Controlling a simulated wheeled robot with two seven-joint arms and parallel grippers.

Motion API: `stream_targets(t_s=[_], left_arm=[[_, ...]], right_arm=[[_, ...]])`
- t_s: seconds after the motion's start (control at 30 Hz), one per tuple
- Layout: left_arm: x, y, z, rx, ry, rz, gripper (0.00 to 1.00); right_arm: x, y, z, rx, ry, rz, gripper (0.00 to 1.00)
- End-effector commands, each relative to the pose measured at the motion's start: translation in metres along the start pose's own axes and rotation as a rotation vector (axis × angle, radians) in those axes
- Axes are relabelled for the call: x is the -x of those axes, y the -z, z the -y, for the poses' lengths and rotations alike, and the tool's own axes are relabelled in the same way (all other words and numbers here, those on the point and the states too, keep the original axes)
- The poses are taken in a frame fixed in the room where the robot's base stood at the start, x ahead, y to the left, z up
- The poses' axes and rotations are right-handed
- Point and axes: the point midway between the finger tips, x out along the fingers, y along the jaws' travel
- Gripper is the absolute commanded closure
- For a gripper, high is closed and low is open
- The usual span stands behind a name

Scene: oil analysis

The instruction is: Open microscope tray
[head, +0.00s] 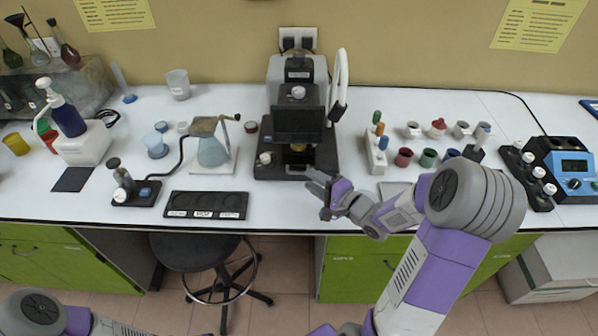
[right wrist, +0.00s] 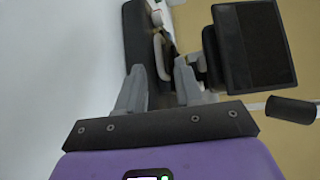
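The microscope (head: 297,75) stands at the back middle of the table, with a dark screen (head: 298,124) on its front and a black base (head: 268,171). In the right wrist view the dark screen (right wrist: 254,45) is at the upper right and the black base (right wrist: 136,35) is ahead. A pale curved handle (right wrist: 161,57) on the base shows between my right fingertips, which look apart from each other. My right gripper (head: 317,190) is open at the base's front right corner. Whether it touches the handle I cannot tell. My left gripper is out of view.
A black labelled tray (head: 206,216) lies left of the microscope, near a flask (head: 212,150) on a stand. A rack of coloured-handled tools (head: 376,160) and small cups (head: 404,157) stand to the right. The table's front edge is close below my right gripper.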

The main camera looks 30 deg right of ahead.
Motion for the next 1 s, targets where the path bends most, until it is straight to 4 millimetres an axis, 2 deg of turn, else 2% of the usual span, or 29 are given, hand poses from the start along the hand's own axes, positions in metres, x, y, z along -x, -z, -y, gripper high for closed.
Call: stream_targets(t_s=[0.1, 0.3, 0.63, 0.67, 0.9, 1.0], left_arm=[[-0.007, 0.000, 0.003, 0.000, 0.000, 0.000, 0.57], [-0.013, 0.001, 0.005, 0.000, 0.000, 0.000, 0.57], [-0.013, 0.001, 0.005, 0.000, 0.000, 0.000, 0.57], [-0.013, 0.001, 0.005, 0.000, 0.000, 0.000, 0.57], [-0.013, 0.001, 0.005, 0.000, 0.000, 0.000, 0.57], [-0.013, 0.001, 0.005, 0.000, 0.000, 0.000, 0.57]], right_arm=[[-0.021, 0.000, -0.002, 0.001, 0.001, 0.003, 0.64], [-0.043, 0.000, -0.002, 0.001, -0.001, 0.001, 0.64], [-0.048, 0.000, -0.001, 0.000, -0.001, 0.000, 0.64], [-0.048, 0.000, -0.001, 0.000, -0.001, 0.000, 0.66], [-0.048, 0.000, -0.001, 0.000, -0.001, -0.001, 1.00], [-0.048, 0.000, -0.001, 0.000, -0.001, -0.001, 1.00]])
